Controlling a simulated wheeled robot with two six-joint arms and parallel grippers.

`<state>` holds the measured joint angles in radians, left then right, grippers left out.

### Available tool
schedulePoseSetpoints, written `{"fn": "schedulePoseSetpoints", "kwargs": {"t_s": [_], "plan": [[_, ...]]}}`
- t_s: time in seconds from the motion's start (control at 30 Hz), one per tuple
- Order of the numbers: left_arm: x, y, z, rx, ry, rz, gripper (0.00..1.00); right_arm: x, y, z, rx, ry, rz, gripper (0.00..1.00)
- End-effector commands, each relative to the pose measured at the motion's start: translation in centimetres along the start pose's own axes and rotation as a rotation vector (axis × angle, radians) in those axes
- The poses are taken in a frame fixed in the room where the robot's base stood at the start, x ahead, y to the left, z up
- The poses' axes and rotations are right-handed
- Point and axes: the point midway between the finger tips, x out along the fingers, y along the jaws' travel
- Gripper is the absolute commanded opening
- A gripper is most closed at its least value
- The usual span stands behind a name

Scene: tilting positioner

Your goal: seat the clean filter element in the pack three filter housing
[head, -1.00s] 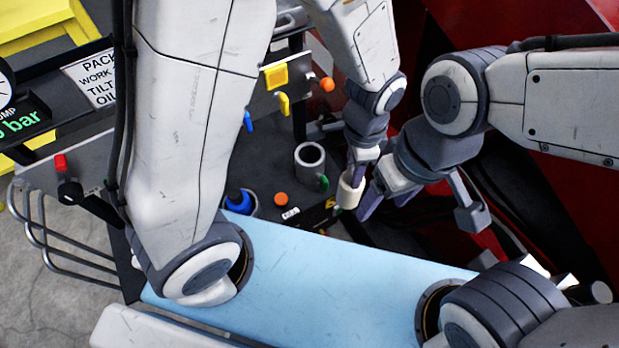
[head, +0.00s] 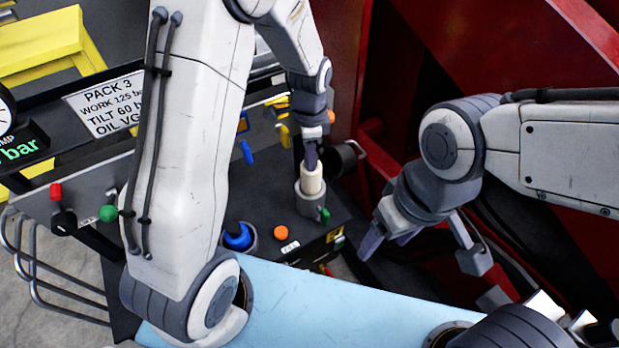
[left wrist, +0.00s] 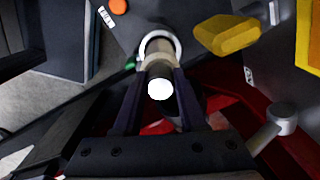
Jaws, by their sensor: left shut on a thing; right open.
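The clean filter element (head: 312,181) is a cream cylinder standing upright at the mouth of the grey filter housing (head: 310,206). My left gripper (head: 312,165) is shut on the element's upper part from above. In the left wrist view the element (left wrist: 158,68) lies between the two fingers of my left gripper (left wrist: 158,90), with the housing's pale rim (left wrist: 146,41) around its far end. The lower end is hidden by the housing wall; I cannot tell how deep it sits. My right gripper (head: 421,250) is open and empty, to the right of the housing.
A blue cap (head: 238,237) and an orange button (head: 281,233) are left of the housing. Yellow (head: 285,136) and blue (head: 246,152) levers stand behind it. A dark cylinder (head: 352,156) is close behind right. A sign reading PACK 3 (head: 106,101) is at left.

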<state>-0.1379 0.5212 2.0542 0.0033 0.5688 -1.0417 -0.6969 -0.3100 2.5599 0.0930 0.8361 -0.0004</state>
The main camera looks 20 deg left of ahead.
Motion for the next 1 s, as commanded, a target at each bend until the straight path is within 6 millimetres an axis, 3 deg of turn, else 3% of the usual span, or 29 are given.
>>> {"fn": "schedulePoseSetpoints", "kwargs": {"t_s": [0.03, 0.2, 0.43, 0.63, 1.0], "plan": [[1.5, 0.0, 0.0, 0.0, -0.001, 0.002, 0.0, 0.6, 0.0, 0.0, 0.0, 0.0, 0.0, 0.71], [4.4, 0.0, 0.0, -0.001, 0.0, 0.001, 0.0, 1.2, 0.1, 0.1, 0.0, 0.0, 0.0, 0.71], [5.9, 0.0, -0.1, -0.001, 0.001, -0.001, 0.0, 1.5, 0.1, 0.1, 0.0, 0.0, 0.0, 0.71], [8.7, 0.0, -0.1, -0.001, 0.001, -0.001, 0.0, 2.3, 0.2, 0.1, 0.0, 0.0, 0.0, 0.71], [9.1, 0.0, -0.1, -0.001, 0.002, -0.003, 0.0, 2.4, 0.2, 0.1, 0.0, 0.0, 0.0, 0.71]]}}
